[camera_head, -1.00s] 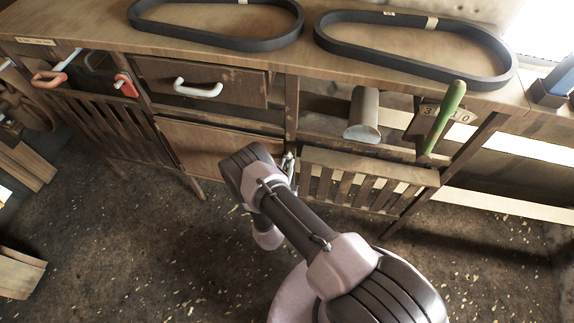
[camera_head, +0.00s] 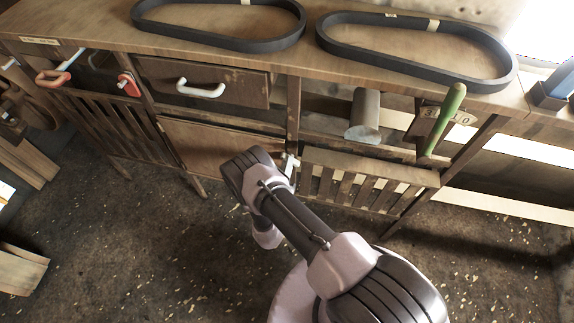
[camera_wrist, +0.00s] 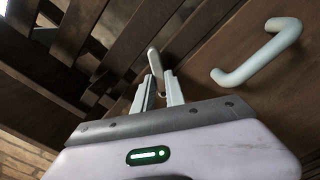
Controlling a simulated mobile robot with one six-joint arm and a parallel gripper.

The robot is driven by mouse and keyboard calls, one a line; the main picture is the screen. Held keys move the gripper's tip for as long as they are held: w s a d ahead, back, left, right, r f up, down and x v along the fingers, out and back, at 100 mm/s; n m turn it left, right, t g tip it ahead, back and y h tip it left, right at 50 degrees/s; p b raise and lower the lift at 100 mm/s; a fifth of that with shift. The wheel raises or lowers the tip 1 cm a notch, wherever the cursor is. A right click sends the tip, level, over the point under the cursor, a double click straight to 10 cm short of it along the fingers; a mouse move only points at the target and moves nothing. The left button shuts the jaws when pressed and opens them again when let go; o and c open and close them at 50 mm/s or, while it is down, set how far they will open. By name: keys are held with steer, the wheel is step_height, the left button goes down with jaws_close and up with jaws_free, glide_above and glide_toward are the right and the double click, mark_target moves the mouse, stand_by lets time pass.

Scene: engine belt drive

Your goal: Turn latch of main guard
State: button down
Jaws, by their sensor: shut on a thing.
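The latch (camera_wrist: 154,62) is a small grey metal lever with a rounded end. In the wrist view it stands between my fingertips, beside a slatted wooden guard. My gripper (camera_wrist: 158,92) is shut on it, with a pale finger on each side. In the head view my gripper (camera_head: 290,163) is at the left edge of the slatted guard (camera_head: 365,163), mostly behind my arm. The latch itself cannot be made out there. The slats also show at the upper left of the wrist view (camera_wrist: 83,30).
A pale bent handle (camera_wrist: 258,58) sticks out to the right of my fingers in the wrist view. A drawer with a white handle (camera_head: 200,90), a grey cylinder (camera_head: 364,115) and a green-handled lever (camera_head: 444,118) are above. Two black belts (camera_head: 415,50) lie on the bench. The floor is open.

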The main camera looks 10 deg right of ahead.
steer(key=n, duration=0.6)
steer(key=shift+f+n+b, duration=0.25)
steer(key=shift+n+b, duration=0.05)
steer(key=shift+b, duration=0.05)
stand_by(0.5)
steer(key=c, duration=1.4)
jaws_free()
steer(key=p+v, duration=0.4)
steer(key=v, duration=1.3)
steer(key=shift+s, duration=0.25)
